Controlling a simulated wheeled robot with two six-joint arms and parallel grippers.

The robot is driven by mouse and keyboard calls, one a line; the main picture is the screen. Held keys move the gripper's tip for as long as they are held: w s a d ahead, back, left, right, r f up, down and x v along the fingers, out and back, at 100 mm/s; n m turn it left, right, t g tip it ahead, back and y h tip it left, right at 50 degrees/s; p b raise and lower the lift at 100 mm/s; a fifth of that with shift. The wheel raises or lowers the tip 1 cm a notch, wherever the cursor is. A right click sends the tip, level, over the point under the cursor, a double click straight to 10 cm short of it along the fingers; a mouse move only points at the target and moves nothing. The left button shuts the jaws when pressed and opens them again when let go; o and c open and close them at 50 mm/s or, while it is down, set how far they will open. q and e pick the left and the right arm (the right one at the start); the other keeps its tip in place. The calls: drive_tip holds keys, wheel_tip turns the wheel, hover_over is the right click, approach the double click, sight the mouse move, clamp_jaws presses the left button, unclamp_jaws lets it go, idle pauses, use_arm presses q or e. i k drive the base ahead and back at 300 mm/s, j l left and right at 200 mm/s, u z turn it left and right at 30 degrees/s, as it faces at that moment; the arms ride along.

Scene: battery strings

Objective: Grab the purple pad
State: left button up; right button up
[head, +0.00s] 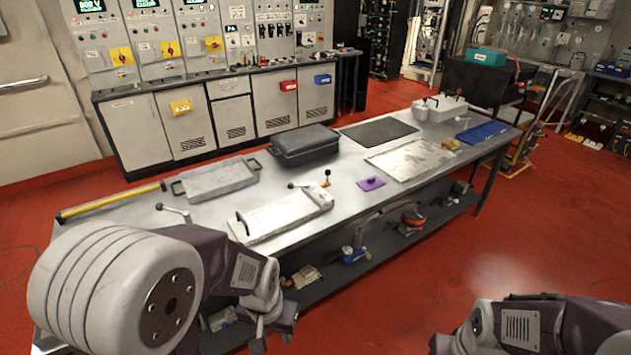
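The purple pad (371,184) lies flat on the long metal table (345,155), near its front edge and around the middle. It has a small raised knob on top. My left gripper (272,333) is low in front of the table, below the tabletop and well to the left of the pad, not touching it. Its fingers are small and partly hidden, so its opening is unclear. My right arm (540,325) is at the bottom right, away from the table; its gripper (442,344) is cut by the frame's lower edge.
A white plate with a handle (285,214) lies left of the pad. A metal sheet (411,160) lies right of it, and a dark mat (379,132) behind. A dark lidded case (304,145) and grey tray (217,179) stand further left. A lower shelf holds tools.

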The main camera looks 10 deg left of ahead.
sight(372, 183)
drive_tip(key=i+l+u, duration=0.25)
drive_tip(key=i+u, duration=0.25)
drive_tip(key=i+l+u, duration=0.95)
drive_tip(key=l, duration=0.35)
drive_tip(key=i+j, duration=0.05)
drive_tip(key=i, duration=0.05)
